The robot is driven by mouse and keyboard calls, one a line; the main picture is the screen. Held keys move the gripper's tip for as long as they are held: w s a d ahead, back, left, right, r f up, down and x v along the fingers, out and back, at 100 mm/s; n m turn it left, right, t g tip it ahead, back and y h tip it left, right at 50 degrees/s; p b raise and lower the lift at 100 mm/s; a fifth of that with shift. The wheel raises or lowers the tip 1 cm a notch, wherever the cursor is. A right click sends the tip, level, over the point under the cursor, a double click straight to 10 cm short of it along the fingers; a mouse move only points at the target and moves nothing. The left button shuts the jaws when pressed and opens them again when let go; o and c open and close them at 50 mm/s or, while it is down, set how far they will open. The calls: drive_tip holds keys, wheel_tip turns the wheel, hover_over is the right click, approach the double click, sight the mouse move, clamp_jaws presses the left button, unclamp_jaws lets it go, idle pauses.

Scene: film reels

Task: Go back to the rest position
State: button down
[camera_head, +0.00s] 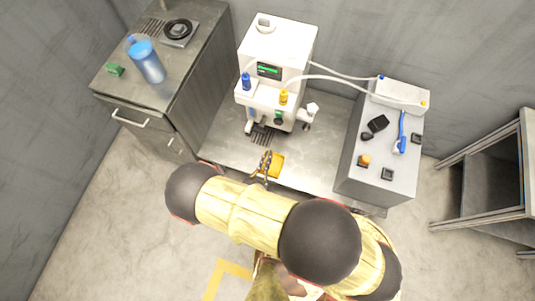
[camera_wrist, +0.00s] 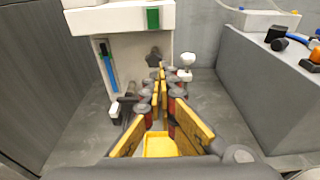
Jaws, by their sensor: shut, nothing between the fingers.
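My gripper (camera_head: 266,164) is at the end of my yellow and black arm, over the front part of the metal table (camera_head: 225,145). In the wrist view its fingers (camera_wrist: 160,82) come together at the tips, with nothing between them. They point toward the white machine (camera_head: 275,45), whose lower front (camera_wrist: 137,65) also fills the upper left of the wrist view. A small yellow tray-like piece (camera_wrist: 160,145) shows below and between the fingers. It also shows beside my gripper in the head view (camera_head: 277,166), and the gap between them is unclear.
A grey box (camera_head: 375,165) bearing small black parts and a blue-handled tool (camera_head: 402,134) stands at right. A metal-framed shelf (camera_head: 487,145) is farther right.

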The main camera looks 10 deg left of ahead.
idle(0.3)
drive_tip(key=s+d+r+m+g+h, duration=0.3)
drive_tip(key=d+m+h, duration=0.1)
drive_tip(key=d, duration=0.2)
drive_tip(key=s+d+r+m+g+h, duration=0.2)
drive_tip(key=d+m+g+h, duration=0.15)
drive_tip(key=d, duration=0.25)
drive_tip(key=s+d+r+m+g+y, duration=0.15)
drive_tip(key=r+m+g+y, duration=0.3)
drive_tip(key=r+m, duration=0.75)
drive_tip(key=d+r+m+g+y, duration=0.4)
drive_tip(key=r+m, duration=0.5)
drive_tip(key=r, duration=0.5)
drive_tip(key=w+d+r+m+t, duration=0.1)
drive_tip(key=d+r+m+t, duration=0.3)
drive_tip(key=d+r, duration=0.6)
wheel_tip(320, 180, up, 4)
drive_tip(key=shift+w+d+m+t+y, duration=0.3)
drive_tip(key=shift+d+m, duration=0.1)
drive_tip(key=shift+m, duration=0.85)
